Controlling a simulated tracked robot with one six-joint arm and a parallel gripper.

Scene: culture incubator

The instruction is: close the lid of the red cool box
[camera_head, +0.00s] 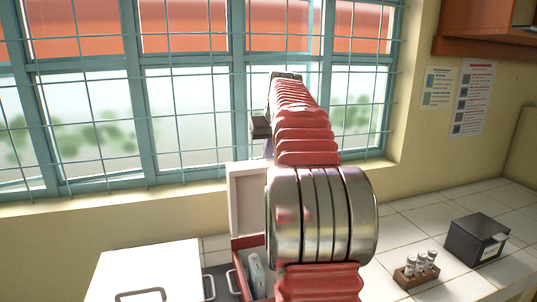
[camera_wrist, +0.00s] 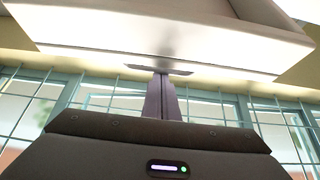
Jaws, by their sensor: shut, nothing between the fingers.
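The red cool box (camera_head: 240,242) stands on the counter behind my arm, partly hidden by it. Its pale lid (camera_head: 247,195) stands upright, open, at the back of the box. A light bluish item (camera_head: 257,275) shows inside. My gripper (camera_wrist: 161,74) is shut and empty in the wrist view, with its tips overlapping a pale slab in the picture. That slab looks like the lid (camera_wrist: 150,50), seen upside down; I cannot tell whether the tips touch it. In the head view my arm hides most of the gripper, which is above the lid.
A white box-like top (camera_head: 145,270) with a handle stands left of the cool box. A vial rack (camera_head: 408,280) and a dark box (camera_head: 476,240) are on the tiled counter at right. Barred windows (camera_head: 95,120) are behind. A wooden shelf (camera_head: 480,48) hangs upper right.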

